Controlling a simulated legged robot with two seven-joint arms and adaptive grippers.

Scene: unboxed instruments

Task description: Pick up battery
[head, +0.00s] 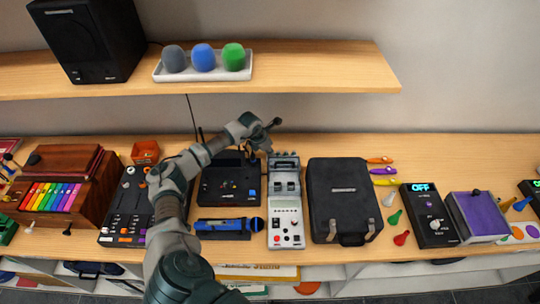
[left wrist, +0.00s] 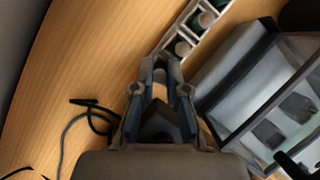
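Several green batteries with pale ends (left wrist: 182,47) sit in a white slotted holder (left wrist: 168,36) at the top of the left wrist view. My left gripper (left wrist: 163,68) is just below the nearest battery in that view, its fingers apart. In the head view the left gripper (head: 272,133) is over the back of the table, by the upper end of a grey-white instrument (head: 285,210). I cannot tell whether a fingertip touches the holder. My right gripper is not in view.
A clear-lidded case (left wrist: 270,105) lies close right of the gripper in the wrist view, with a black cable (left wrist: 90,105) to the left. In the head view a black case (head: 343,195) stands right of the instrument. A shelf (head: 310,75) overhangs the back.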

